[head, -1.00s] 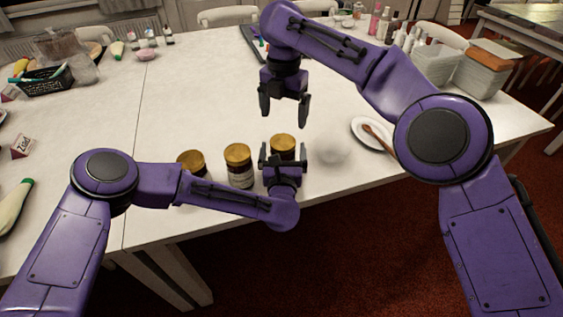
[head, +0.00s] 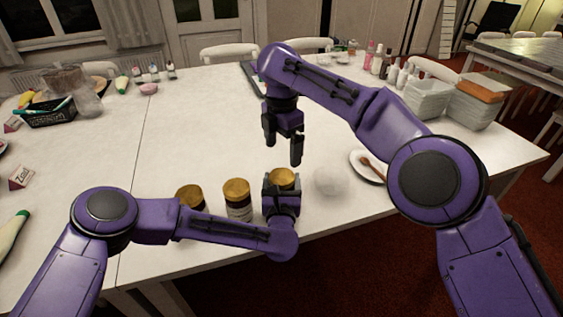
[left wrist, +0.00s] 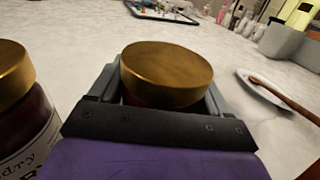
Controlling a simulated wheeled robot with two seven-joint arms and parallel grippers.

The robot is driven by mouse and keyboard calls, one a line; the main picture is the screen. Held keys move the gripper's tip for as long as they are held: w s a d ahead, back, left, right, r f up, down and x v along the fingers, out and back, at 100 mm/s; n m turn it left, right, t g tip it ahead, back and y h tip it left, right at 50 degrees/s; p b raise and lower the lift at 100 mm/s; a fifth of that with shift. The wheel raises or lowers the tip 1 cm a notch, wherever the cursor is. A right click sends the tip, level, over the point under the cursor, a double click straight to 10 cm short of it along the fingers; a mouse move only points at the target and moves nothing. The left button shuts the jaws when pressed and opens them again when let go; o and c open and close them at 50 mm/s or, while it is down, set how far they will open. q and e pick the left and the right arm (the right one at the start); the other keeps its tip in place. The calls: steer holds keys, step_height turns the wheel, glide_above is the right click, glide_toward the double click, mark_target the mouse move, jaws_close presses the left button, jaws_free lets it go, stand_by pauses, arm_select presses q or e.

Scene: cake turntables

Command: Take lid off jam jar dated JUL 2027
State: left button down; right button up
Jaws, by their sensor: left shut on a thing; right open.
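Three jam jars with gold lids stand in a row near the table's front edge: a left jar (head: 190,196), a middle jar (head: 237,198) and a right jar (head: 283,178). My left gripper (head: 282,196) is shut on the right jar, below its lid; this jar's lid fills the middle of the left wrist view (left wrist: 167,72). Its label is hidden by the gripper. The middle jar's label shows partly in the left wrist view (left wrist: 28,150), but no date is readable. My right gripper (head: 283,148) is open and empty, pointing down above and behind the right jar.
A white saucer with a wooden spoon (head: 369,166) lies right of the jars. A pale, round translucent thing (head: 331,182) stands beside the right jar. White containers (head: 428,98) and bottles stand at the back right.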

mark_target(282, 176)
steer(key=m, duration=0.9)
steer(key=shift+m, duration=0.3)
steer(key=m, duration=0.5)
steer(key=shift+m, duration=0.4)
steer(key=m, duration=0.3)
steer(key=shift+f, duration=0.1)
steer(key=m, duration=1.2)
steer(key=shift+a+f, duration=0.1)
step_height(282, 176, down, 8)
steer(key=shift+r, duration=0.1)
steer(key=shift+c, duration=0.3)
